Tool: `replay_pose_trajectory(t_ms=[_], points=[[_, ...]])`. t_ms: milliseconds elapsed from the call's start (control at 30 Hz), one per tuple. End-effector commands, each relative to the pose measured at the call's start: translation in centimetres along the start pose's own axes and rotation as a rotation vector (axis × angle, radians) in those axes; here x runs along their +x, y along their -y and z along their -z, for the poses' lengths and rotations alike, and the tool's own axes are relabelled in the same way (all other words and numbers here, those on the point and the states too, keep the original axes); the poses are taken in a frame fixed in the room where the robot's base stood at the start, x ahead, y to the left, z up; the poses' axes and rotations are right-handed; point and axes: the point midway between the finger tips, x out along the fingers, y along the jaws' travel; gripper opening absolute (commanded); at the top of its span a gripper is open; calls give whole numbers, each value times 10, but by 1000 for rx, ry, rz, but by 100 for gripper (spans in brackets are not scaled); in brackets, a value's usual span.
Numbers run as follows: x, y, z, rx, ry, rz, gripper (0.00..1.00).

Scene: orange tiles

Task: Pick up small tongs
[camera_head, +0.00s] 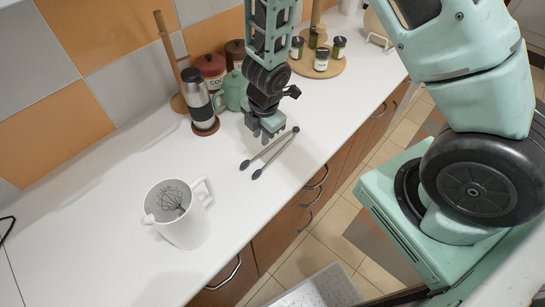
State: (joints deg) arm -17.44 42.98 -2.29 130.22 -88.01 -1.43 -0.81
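The small tongs (276,152) lie on the white counter in the head view. They are grey with dark tips pointing to the lower left, and their two arms are spread in a narrow V. My gripper (265,136) points down just behind the tongs, close to their middle. I cannot tell whether it touches them or hangs above them. The fingers are small and partly merged with the dark wrist, so their opening is unclear.
A white pitcher (184,228) with a whisk stands at the front left. Spice jars (321,60) sit on a round board at the back. The left counter is mostly clear.

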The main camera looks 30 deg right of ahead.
Motion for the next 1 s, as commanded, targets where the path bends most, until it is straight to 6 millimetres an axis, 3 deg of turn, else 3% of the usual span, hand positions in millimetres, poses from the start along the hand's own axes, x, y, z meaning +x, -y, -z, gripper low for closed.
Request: replay_pose_trajectory(t_ms=[33,133,467,833,1000], points=[[14,1,0,-1,0,0,20],[26,0,0,1,0,0,20],[37,0,0,1,0,0,20],[80,2,4,0,0,0,20],[87,1,4,1,0,-1,20]])
